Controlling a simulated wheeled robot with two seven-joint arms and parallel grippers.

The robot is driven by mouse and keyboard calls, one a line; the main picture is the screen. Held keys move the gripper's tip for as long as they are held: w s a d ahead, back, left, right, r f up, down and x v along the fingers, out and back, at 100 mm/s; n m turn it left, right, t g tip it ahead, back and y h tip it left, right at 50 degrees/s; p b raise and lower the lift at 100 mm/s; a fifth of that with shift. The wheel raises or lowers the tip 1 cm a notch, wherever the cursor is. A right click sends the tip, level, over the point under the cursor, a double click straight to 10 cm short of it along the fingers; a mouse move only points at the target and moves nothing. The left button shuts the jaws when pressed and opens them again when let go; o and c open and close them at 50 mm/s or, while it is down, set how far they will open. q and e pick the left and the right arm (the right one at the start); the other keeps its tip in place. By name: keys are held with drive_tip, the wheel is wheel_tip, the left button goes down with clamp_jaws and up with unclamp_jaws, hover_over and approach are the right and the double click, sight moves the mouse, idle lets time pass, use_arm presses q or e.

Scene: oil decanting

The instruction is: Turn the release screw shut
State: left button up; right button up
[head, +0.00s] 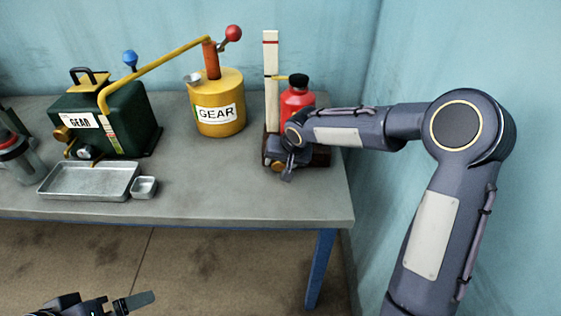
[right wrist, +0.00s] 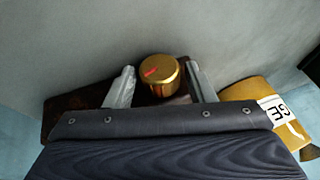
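The release screw is a brass knob (right wrist: 160,72) with a red mark on its face, low on the front of a red bottle-shaped unit (head: 297,100) on a dark base. In the head view a little of the brass knob (head: 278,167) shows beside my right gripper (head: 284,172). In the right wrist view my right gripper (right wrist: 161,84) is open, one finger on each side of the knob, with narrow gaps showing. Contact is not visible. My left gripper (head: 112,304) is low at the bottom edge, away from the table, its fingers apart and empty.
A pale post (head: 271,70) stands beside the red unit. A metal tray (head: 90,181) and small cup (head: 144,186) lie in front. The table's front middle (head: 220,195) is clear.

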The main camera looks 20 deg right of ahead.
drive_tip(key=c, duration=0.7)
drive_tip(key=shift+a+h+b, duration=0.2)
drive_tip(key=shift+h+b, duration=0.3)
drive_tip(key=shift+b, duration=0.2)
drive_tip(key=shift+w+a+n+g+h+b, duration=0.15)
drive_tip(key=shift+n+g+h+b, duration=0.2)
drive_tip(key=shift+h, duration=0.35)
drive_tip(key=shift+g+h, duration=0.25)
drive_tip(key=shift+h, duration=0.35)
drive_tip(key=shift+a+n+g+h, duration=0.2)
drive_tip(key=shift+n+g+h, duration=0.15)
drive_tip(key=shift+h, duration=0.95)
drive_tip(key=o, duration=1)
